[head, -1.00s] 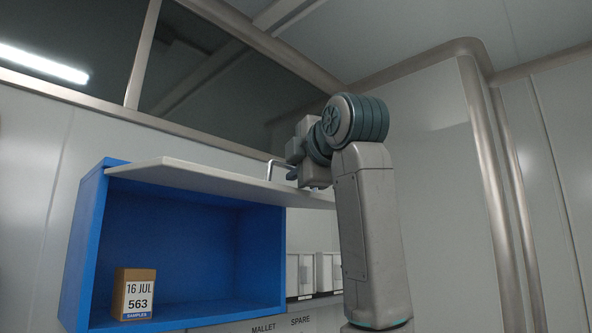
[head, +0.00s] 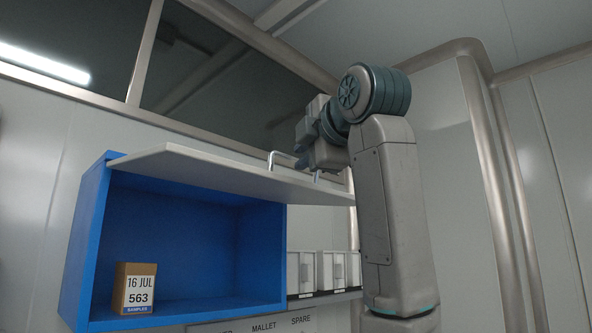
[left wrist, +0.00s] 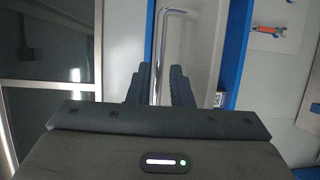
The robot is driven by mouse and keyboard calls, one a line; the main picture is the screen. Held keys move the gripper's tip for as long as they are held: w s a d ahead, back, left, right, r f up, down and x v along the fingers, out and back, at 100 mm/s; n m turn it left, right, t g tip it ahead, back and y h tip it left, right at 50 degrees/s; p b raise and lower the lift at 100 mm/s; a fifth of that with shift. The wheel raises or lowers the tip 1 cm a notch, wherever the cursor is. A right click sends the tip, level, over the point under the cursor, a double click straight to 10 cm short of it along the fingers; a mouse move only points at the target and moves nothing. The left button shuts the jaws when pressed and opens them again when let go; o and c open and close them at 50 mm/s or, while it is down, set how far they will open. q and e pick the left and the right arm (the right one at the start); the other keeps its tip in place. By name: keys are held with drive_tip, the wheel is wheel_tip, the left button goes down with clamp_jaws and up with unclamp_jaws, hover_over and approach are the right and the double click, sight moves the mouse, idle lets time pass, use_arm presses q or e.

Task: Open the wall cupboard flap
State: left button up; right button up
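The wall cupboard (head: 84,246) is a blue open-fronted box at the left of the head view. Its pale flap (head: 215,178) is swung up and stands out from the cupboard top, so the inside is exposed. A metal bar handle (head: 284,155) is on the flap's upper side near its front edge. My left gripper (head: 303,164) is at the handle, above the flap. In the left wrist view its fingers (left wrist: 160,88) are apart, with the handle bar (left wrist: 160,55) between them and gaps visible beside it. My right gripper is in neither view.
A brown box labelled 16 JUL 563 (head: 135,289) stands inside the cupboard at the left. White bins (head: 330,270) stand on a shelf right of the cupboard. A dark window (head: 215,85) is above. Open wall lies to the right of my arm.

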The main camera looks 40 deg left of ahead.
use_arm(q)
drive_tip(key=b+v, duration=0.2)
drive_tip(key=v, duration=0.4)
drive_tip(key=shift+s+d, duration=0.15)
drive_tip(key=shift+d, duration=0.05)
